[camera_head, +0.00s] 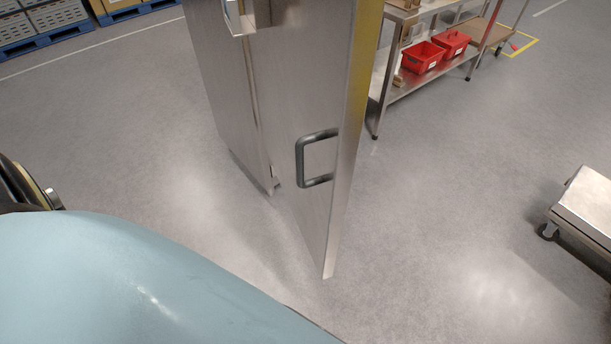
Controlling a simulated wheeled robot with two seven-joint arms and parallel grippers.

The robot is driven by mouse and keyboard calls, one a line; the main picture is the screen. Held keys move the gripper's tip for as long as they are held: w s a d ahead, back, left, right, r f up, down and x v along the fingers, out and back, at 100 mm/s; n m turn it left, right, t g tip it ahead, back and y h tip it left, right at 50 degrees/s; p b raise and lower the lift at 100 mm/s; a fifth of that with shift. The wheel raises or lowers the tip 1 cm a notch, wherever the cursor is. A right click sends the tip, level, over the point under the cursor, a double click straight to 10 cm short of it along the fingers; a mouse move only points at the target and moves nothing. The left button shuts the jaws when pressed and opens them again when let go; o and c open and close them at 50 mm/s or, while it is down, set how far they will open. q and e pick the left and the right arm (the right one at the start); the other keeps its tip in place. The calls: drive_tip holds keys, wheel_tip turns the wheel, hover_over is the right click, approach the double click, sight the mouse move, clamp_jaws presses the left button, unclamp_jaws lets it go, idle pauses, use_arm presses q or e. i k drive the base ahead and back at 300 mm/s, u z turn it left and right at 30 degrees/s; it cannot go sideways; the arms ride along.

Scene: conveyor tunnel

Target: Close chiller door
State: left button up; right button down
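The chiller door (296,95) is a tall steel panel standing open in the middle of the head view. Its free edge points toward me, and the edge strip looks yellowish higher up. A dark D-shaped handle (301,165) sits on its left-hand face, near the free edge. The steel chiller body (222,85) stands behind and left of the door. Part of another metal handle or fitting (236,20) shows at the top. The inside of the chiller is hidden. Neither of my grippers is in view, and nothing is seen touching the door.
A steel shelf table (420,82) with two red bins (423,57) stands behind and right of the door. Blue pallets with crates (45,25) are at the back left. Grey floor is clear on both sides.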

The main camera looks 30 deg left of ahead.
sight(312, 70)
drive_tip(key=k, duration=0.75)
drive_tip(key=u, duration=1.1)
drive_tip(key=i, duration=0.55)
